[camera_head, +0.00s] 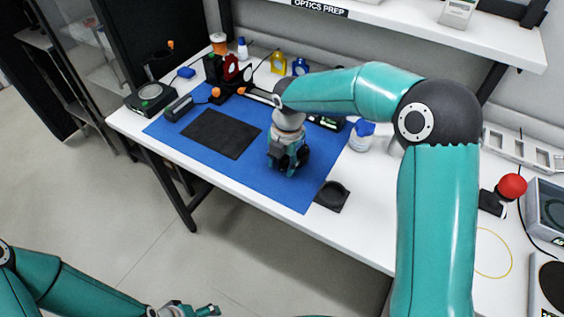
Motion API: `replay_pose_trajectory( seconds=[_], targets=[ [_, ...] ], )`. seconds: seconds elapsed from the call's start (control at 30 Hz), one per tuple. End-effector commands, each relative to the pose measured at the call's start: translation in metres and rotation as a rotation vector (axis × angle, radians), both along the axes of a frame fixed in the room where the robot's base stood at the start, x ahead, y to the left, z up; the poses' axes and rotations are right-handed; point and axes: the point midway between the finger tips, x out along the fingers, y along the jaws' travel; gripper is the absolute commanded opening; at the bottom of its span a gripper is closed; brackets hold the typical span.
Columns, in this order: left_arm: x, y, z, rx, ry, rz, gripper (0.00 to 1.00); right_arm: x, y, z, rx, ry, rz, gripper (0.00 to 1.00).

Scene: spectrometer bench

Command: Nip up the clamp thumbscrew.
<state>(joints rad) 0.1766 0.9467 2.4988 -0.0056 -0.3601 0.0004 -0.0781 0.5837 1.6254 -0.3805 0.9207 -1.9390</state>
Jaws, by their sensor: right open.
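Small orange knobs show at the back left of the blue mat (185,142). One orange knob (215,92) is beside the dark and red optical parts (231,68), and another (240,91) is just right of it. I cannot tell for certain which is the clamp thumbscrew. My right gripper (289,163) is open and points down over the right part of the mat, apart from the knobs. Its arm crosses above the back of the bench and hides part of it. My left gripper (192,311) is low at the bottom edge, away from the bench and partly cut off.
A black pad (221,134) lies on the mat. A black square holder (332,196) is at the mat's right corner. A blue-capped jar (361,138) stands behind. Yellow and blue bottles (278,62) line the back. A shelf (390,14) overhangs the bench.

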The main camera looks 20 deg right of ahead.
Motion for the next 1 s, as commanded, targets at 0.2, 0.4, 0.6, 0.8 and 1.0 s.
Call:
replay_pose_trajectory(
  seconds=[0.2, 0.4, 0.6, 0.8, 1.0],
  targets=[
    [0.000, 0.000, 0.000, 0.000, 0.000, 0.000, 0.83, 0.000, 0.000, 0.000, 0.000, 0.000, 0.000, 0.34],
    [0.000, 0.000, 0.000, 0.000, 0.000, 0.000, 0.83, 0.000, 0.000, 0.000, 0.000, 0.000, -0.001, 0.00],
    [0.000, 0.000, -0.001, 0.000, 0.000, 0.000, 0.83, 0.000, 0.000, 0.000, 0.003, -0.003, -0.001, 0.00],
    [0.000, 0.000, -0.026, 0.000, 0.000, 0.000, 0.83, -0.002, -0.003, -0.006, 0.058, -0.074, -0.004, 0.00],
    [0.000, 0.000, -0.052, 0.000, 0.000, 0.000, 0.83, -0.003, -0.004, -0.005, 0.131, -0.169, -0.003, 0.00]
  ],
)
